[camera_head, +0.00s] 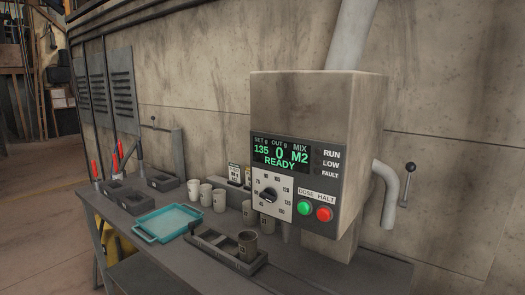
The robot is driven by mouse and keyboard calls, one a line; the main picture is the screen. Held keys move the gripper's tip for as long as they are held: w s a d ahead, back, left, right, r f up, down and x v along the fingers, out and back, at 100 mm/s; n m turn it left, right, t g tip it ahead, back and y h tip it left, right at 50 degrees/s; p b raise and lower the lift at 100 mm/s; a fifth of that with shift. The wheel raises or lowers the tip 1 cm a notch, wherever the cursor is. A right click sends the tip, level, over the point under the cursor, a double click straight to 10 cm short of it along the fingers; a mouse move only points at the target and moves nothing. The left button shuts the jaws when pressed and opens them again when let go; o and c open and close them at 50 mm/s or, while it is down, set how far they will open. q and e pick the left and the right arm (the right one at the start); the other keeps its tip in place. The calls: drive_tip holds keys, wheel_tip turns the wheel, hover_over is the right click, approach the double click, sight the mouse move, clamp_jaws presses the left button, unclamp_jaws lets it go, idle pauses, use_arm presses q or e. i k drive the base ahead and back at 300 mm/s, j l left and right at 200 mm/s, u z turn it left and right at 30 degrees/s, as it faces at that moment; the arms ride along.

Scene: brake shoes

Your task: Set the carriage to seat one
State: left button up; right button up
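A dark grey carriage-like block (207,242) with square recesses lies on the bench below the dispenser. A grey-olive cup (248,246) stands upright at its right part; I cannot read any seat numbers. The grey dispenser (300,105) stands behind and to the right. Its display (281,153) reads set 135, out 0, mix M2, READY. Below are a dial (268,195), a green button (304,208) and a red button (324,214). A crank with a black knob (409,168) is at the right. Neither of my grippers is in view.
A teal tray (149,236) lies left of the block on the bench (325,273). Several pale cups (206,195) stand behind it. Dark open boxes (162,181) and red-handled tools (95,169) are at the left end. The bench's front right is clear.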

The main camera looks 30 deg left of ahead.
sight(224, 247)
drive_tip(key=u, duration=1.4)
